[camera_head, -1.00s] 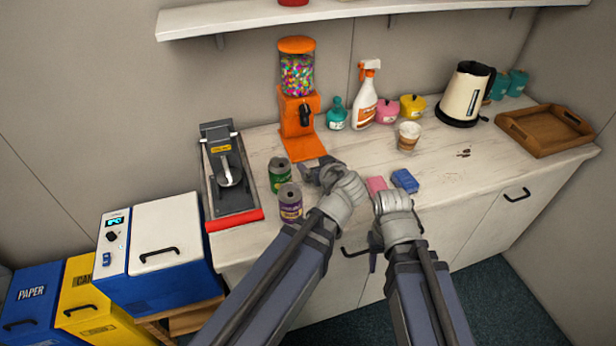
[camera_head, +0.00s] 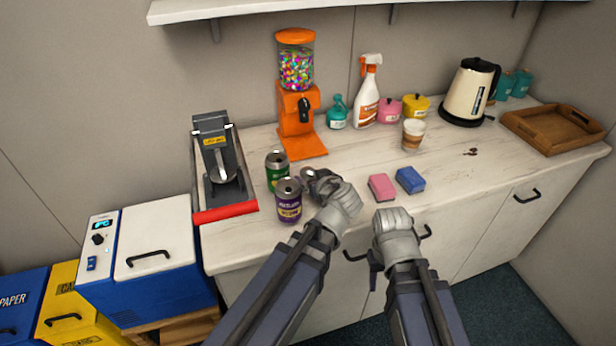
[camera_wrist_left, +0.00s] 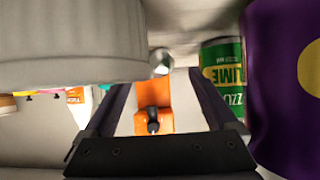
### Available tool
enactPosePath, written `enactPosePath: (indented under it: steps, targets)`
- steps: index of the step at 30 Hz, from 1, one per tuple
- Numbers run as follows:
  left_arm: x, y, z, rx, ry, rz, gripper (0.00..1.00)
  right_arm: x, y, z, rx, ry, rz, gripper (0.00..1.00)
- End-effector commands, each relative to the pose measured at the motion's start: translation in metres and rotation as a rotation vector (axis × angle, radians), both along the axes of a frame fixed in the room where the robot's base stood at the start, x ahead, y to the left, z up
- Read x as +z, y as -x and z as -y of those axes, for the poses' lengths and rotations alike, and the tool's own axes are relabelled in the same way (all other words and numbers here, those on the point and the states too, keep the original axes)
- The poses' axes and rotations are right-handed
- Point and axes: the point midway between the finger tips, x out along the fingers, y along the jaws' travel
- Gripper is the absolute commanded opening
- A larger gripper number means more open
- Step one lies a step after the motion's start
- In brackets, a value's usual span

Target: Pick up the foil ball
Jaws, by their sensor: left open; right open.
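The foil ball (camera_head: 307,173) is a small silver ball on the white counter, beside the green can (camera_head: 277,170) and partly hidden by my left gripper (camera_head: 317,181). My left gripper is open, low over the counter next to the purple can (camera_head: 289,202). In the left wrist view the foil ball (camera_wrist_left: 160,61) shows between the dark fingers' directions, in front of the orange candy dispenser (camera_wrist_left: 152,105); I cannot tell whether it is touched. My right gripper (camera_head: 376,262) is open and empty in front of the counter's front edge.
A pink sponge (camera_head: 382,187) and a blue sponge (camera_head: 410,180) lie right of my left gripper. A dark press with a red bar (camera_head: 226,213) stands at the left. A paper cup (camera_head: 413,135), kettle (camera_head: 467,92) and wooden tray (camera_head: 553,129) are further right.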

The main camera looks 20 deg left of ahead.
Motion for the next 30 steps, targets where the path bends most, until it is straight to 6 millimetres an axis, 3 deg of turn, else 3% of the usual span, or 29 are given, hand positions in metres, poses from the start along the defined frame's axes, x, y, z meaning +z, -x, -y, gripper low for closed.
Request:
enactPosePath:
  steps: [9,17,30]
  targets:
    - [-0.027,-0.037,-0.024,0.001,0.0,0.0,0.92,-0.027,0.0,0.0,0.0,0.0,0.0,0.5]
    - [-0.026,-0.039,-0.026,0.0,0.0,0.0,0.92,-0.026,0.0,0.0,0.0,0.0,0.0,0.5]
    - [-0.026,-0.039,-0.026,0.0,0.0,0.0,0.44,-0.026,0.0,0.0,0.0,0.0,0.0,0.5]
